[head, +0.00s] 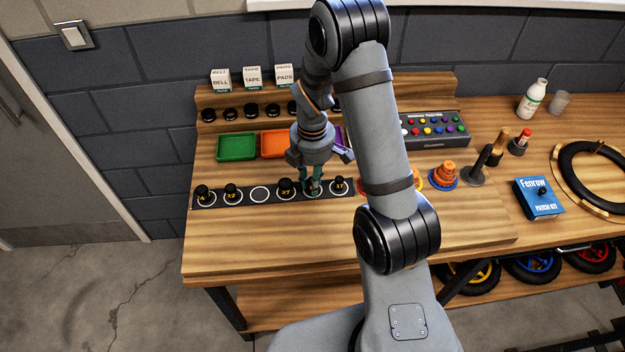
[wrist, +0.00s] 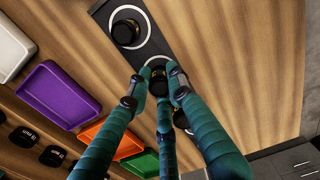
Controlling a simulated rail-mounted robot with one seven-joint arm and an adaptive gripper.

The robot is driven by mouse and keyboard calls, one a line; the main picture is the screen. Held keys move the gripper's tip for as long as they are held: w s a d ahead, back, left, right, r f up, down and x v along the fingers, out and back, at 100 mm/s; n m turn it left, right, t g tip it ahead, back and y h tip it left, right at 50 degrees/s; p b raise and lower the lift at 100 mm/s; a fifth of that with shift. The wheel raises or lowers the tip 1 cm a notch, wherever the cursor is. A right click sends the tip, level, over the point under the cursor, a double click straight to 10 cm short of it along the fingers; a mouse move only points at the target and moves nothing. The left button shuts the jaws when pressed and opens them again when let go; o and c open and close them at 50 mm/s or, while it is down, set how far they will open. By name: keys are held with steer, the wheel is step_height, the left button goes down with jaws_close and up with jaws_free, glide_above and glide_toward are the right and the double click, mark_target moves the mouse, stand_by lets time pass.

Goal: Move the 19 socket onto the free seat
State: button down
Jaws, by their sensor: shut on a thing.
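A black strip (head: 248,197) on the bench holds a row of dark sockets in white-ringed seats. The free seat (head: 260,194) is an empty white ring, third from the left. My gripper (head: 312,188) points down over the strip, second seat from the right end. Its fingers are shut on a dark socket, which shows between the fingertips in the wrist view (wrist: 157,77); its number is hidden. Beside it stand a socket on the left (head: 286,187) and one at the right end (head: 339,185), also in the wrist view (wrist: 126,32). Two sockets (head: 203,194) (head: 231,191) stand left of the free seat.
Green (head: 237,147) and orange (head: 275,143) trays lie behind the strip, with a purple tray (wrist: 60,95) beside them. A shelf with black round pieces (head: 250,110) and small boxes (head: 252,76) stands behind. Stacked orange rings (head: 444,173) stand to the right. The bench front is clear.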

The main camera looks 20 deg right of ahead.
steer(key=shift+f, duration=0.2)
steer(key=c, duration=1.6)
jaws_free()
steer(key=shift+r, duration=0.1)
steer(key=shift+o, duration=0.2)
step_height(320, 180, up, 12)
steer(key=shift+r, duration=0.15)
